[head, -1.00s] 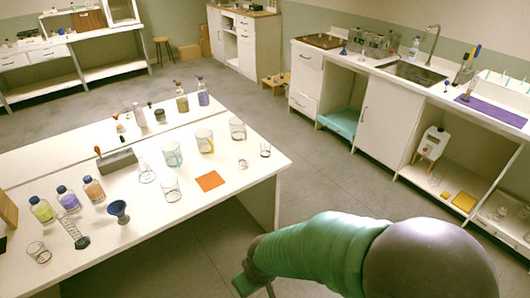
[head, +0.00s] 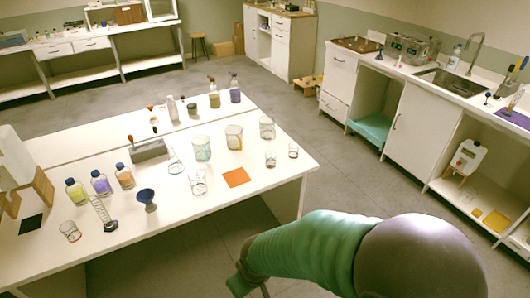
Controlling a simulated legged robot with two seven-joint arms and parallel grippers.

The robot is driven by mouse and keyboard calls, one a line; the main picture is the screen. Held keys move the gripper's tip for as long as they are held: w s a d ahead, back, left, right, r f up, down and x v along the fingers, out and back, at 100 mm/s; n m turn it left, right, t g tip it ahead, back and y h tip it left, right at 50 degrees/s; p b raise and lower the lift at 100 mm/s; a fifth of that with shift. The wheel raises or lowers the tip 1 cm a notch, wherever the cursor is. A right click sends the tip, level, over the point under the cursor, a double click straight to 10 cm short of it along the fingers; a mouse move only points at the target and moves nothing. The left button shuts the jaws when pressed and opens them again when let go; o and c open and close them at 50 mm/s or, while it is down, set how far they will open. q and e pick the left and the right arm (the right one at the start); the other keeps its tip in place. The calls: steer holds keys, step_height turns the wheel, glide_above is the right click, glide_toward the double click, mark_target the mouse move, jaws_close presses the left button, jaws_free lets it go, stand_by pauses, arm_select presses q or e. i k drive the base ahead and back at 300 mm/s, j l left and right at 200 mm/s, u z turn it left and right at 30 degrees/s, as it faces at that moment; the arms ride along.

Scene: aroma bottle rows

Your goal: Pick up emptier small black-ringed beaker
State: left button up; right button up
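Two small clear beakers stand near the right end of the white bench. The right one (head: 293,151) has dark lines around it; the left one (head: 270,159) looks paler, with a faint dark edge. Their fill levels are too small to tell. Another small glass beaker (head: 70,231) stands tilted-looking at the bench's front left. My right arm crosses the lower right of the head view, and its gripper end (head: 242,284) is at the bottom edge, in front of the bench and well apart from the beakers. Its fingers are mostly cut off. My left gripper is out of view.
The bench (head: 150,222) also holds larger beakers (head: 202,148), an orange mat (head: 237,177), a blue funnel (head: 147,198), a measuring cylinder (head: 103,213) and several bottles (head: 101,183). Open floor (head: 345,185) lies between the bench and the sink counter (head: 425,75).

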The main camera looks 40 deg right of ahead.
mark_target(294, 151)
steer(key=l+u, duration=0.45)
steer(key=i+l+u, duration=0.1)
steer(key=l+u, duration=0.65)
steer(key=u, duration=0.15)
steer(key=k+l, duration=0.15)
steer(key=l, duration=0.35)
steer(key=k+l+u, duration=0.15)
steer(key=l, duration=0.35)
steer(key=k+l, duration=0.1)
steer(key=l, duration=0.4)
steer(key=k+l+u, duration=0.15)
steer(key=l, duration=0.35)
steer(key=k+l, duration=0.2)
steer(key=l, duration=0.25)
steer(key=k+l+u, duration=0.15)
steer(key=l, duration=0.35)
steer(key=k+l, duration=0.25)
steer(key=l, duration=0.2)
steer(key=k+l+u, duration=0.15)
steer(key=l, duration=0.3)
